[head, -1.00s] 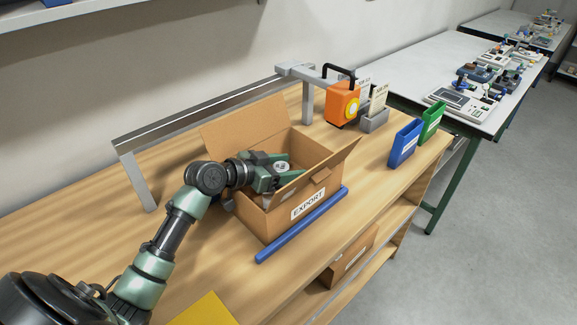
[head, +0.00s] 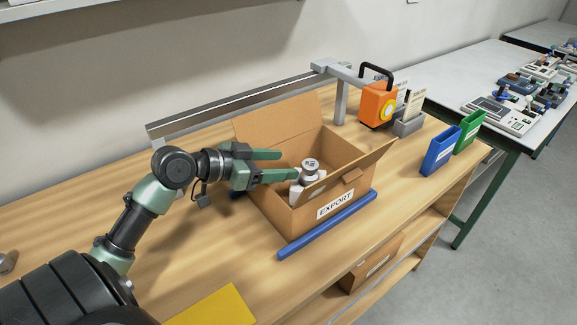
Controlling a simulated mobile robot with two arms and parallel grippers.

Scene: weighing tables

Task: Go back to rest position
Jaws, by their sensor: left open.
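My left gripper (head: 290,165) is open, with its two fingers pointing right over the left side of the open EXPORT carton (head: 290,217). A white and grey item (head: 310,170) with a round top stands inside the carton, just beyond the lower fingertip. Nothing shows between the fingers. The item's lower part is hidden by the carton's front wall and flap. My right gripper is not in the view.
A blue bar (head: 328,225) lies along the carton's front. Blue (head: 440,151) and green (head: 469,132) bins stand at the right. A yellow sheet (head: 212,308) lies at the front.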

